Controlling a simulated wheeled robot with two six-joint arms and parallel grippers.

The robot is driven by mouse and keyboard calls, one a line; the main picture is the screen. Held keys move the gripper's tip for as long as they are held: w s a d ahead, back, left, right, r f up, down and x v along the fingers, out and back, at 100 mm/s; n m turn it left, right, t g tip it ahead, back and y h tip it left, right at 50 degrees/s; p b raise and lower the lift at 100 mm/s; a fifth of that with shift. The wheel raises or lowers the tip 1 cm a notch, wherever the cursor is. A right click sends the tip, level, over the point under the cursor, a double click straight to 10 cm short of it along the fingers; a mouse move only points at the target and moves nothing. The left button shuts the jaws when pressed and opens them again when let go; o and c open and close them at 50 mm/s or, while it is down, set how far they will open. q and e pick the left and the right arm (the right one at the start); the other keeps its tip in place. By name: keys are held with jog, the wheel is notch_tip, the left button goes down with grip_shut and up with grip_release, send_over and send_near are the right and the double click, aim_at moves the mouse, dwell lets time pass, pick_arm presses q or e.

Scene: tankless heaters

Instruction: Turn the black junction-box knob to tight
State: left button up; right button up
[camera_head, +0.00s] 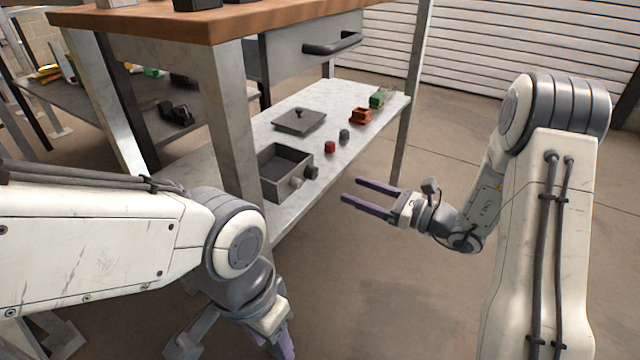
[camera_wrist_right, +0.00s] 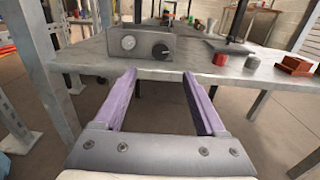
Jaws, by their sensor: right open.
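The grey junction box (camera_head: 268,182) sits open-topped on the lower marble-like shelf, near its front edge. Its black knob (camera_head: 312,172) sticks out of the side facing my right gripper, beside a pale round gauge (camera_head: 296,182). In the right wrist view, the black knob (camera_wrist_right: 160,51) is right of the gauge (camera_wrist_right: 128,42) on the box face. My right gripper (camera_head: 351,190) is open and empty, its purple fingers pointing at the box and apart from the knob. My left gripper (camera_head: 278,340) hangs low at the bottom edge of the head view, partly cut off.
A table leg (camera_head: 238,140) and wooden top (camera_head: 150,22) border the shelf. The floor in front is clear.

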aim_at(316, 175)
jog(key=b+x, duration=0.4)
jog(key=x, duration=0.5)
jog(key=shift+w+f, duration=0.1)
jog(key=shift+w+a, duration=0.25)
jog(key=shift+a, duration=0.2)
grip_shut()
jog(key=m+p, duration=0.1)
jog(key=p, duration=0.2)
jog(key=shift+r+m, duration=0.4)
jog(key=shift+f+m+p, duration=0.25)
jog(key=shift+m+p, duration=0.35)
jog(key=shift+p, duration=0.1)
